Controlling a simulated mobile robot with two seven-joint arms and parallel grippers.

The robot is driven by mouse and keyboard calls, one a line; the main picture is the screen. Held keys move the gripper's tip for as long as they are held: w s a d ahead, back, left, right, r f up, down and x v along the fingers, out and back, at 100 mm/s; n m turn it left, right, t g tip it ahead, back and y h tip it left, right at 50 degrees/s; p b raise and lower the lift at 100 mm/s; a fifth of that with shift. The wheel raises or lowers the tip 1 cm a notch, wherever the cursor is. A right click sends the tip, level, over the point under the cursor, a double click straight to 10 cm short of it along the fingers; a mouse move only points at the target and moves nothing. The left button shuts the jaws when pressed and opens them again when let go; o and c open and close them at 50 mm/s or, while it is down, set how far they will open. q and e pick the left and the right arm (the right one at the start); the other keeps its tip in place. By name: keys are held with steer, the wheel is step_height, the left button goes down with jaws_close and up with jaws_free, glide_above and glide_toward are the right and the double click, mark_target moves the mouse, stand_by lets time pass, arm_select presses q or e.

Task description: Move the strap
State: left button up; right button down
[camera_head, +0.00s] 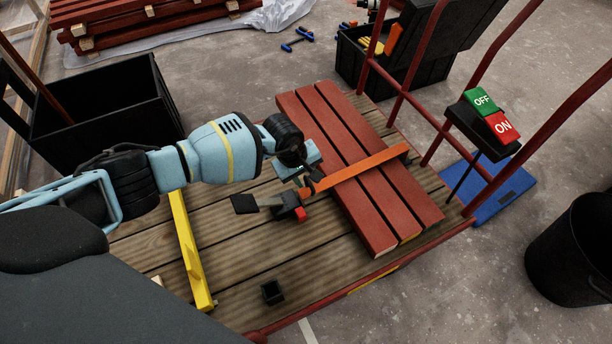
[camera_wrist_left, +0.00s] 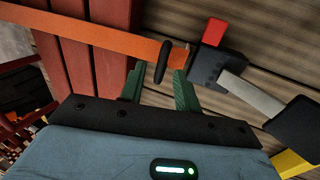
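The orange strap (camera_head: 360,170) lies across the three dark red battens (camera_head: 375,205) on the wooden deck. It also runs across the upper left of the left wrist view (camera_wrist_left: 90,33). My left gripper (camera_head: 308,178) is over the strap end beside the battens. Its green fingers (camera_wrist_left: 158,84) are apart, near a black loop by the strap end. Contact with the strap cannot be told. My right gripper is not in view.
Red rails (camera_head: 410,75) and an ON/OFF switch box (camera_head: 485,120) stand at the right. A black crate (camera_head: 100,110) is behind my left arm.

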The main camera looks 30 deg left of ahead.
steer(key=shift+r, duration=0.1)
arm_select(q)
steer(key=c, duration=0.7)
jaws_close()
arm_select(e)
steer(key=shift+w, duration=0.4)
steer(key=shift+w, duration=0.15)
